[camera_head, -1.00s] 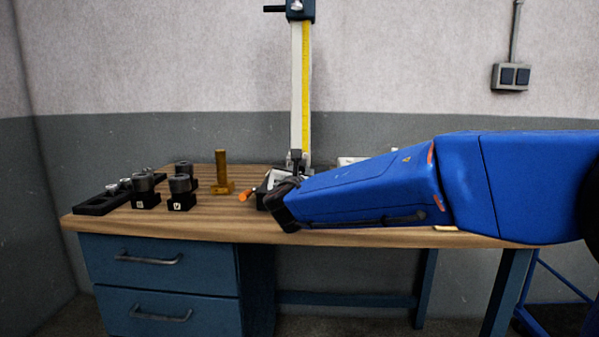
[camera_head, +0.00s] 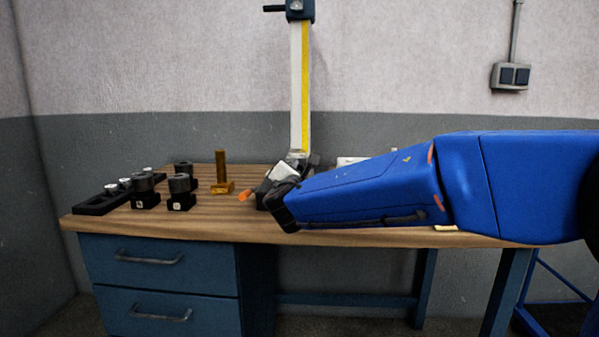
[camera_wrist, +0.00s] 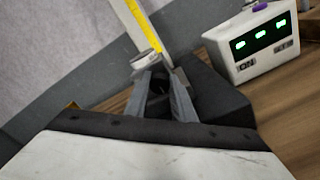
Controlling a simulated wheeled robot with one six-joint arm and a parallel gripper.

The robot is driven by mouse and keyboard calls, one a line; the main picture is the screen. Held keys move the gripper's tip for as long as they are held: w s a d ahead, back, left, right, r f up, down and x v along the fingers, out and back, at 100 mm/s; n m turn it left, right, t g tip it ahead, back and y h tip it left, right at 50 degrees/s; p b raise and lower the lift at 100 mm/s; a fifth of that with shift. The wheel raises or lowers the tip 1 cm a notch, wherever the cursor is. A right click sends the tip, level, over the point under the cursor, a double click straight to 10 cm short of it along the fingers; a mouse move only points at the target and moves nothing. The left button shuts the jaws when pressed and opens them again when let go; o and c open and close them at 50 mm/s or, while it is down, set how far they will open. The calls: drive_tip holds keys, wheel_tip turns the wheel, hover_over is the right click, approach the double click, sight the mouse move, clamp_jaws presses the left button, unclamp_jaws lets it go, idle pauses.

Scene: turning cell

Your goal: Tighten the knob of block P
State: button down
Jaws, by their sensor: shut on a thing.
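My gripper (camera_wrist: 165,98) is low over the right part of the bench, in front of the height gauge column. In the wrist view its two grey fingers are shut on a dark round piece (camera_wrist: 157,103), which looks like a knob. A black block (camera_wrist: 218,92) lies just beyond and right of the fingers; no letter shows on it. In the head view my wrist (camera_head: 285,203) hides most of this spot. Two black blocks with round grey knobs stand at the left, a left one (camera_head: 145,199) and a right one (camera_head: 180,202); their white labels are too small to read surely.
A white box with green displays (camera_wrist: 258,48) stands right of the gripper. The gauge column (camera_head: 300,90) rises behind. A brass piece (camera_head: 222,187), another knobbed block (camera_head: 184,177) and a black tray (camera_head: 95,206) are at left. The bench front centre is clear.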

drive_tip(key=c, duration=1.5)
unclamp_jaws()
drive_tip(key=shift+f+n, duration=0.1)
drive_tip(key=shift+n, duration=0.3)
